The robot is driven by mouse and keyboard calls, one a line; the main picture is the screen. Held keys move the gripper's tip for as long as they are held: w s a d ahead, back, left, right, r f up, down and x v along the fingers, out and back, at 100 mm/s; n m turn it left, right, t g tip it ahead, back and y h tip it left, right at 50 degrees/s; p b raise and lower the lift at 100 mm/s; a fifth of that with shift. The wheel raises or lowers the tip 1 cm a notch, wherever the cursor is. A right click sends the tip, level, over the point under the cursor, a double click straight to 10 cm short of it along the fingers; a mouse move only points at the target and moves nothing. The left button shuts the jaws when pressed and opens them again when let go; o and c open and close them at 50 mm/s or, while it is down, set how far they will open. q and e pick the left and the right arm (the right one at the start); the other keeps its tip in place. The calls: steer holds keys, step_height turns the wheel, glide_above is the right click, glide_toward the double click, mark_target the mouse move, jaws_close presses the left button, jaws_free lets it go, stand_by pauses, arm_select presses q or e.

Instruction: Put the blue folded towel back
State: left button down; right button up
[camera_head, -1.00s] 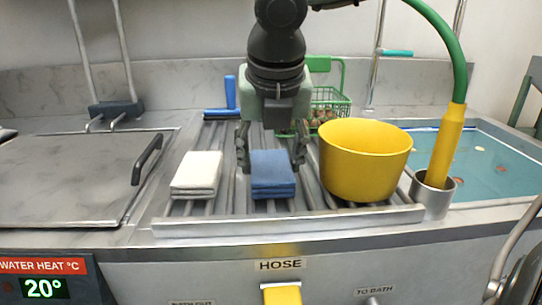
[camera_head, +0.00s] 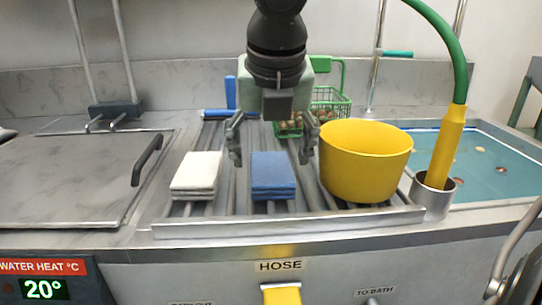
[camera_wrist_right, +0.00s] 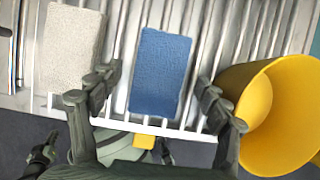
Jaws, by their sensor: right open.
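The blue folded towel (camera_head: 272,176) lies flat on the slatted metal rack (camera_head: 232,208), between a white folded towel (camera_head: 197,174) on its left and a yellow bucket (camera_head: 364,160) on its right. My right gripper (camera_head: 272,155) is open and empty, its fingers spread wide above and behind the blue towel. In the right wrist view the blue towel (camera_wrist_right: 162,72) lies between and beyond the open fingers (camera_wrist_right: 157,95), apart from both.
A green wire basket (camera_head: 328,108) with brown chestnuts stands behind the bucket. A yellow hose nozzle (camera_head: 446,145) stands in a metal cup (camera_head: 432,195) at the right, beside a water bath (camera_head: 485,165).

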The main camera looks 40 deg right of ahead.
steer(key=v, duration=1)
steer(key=shift+s+a+r, duration=0.15)
steer(key=shift+s+r, duration=0.05)
steer(key=shift+r, duration=0.1)
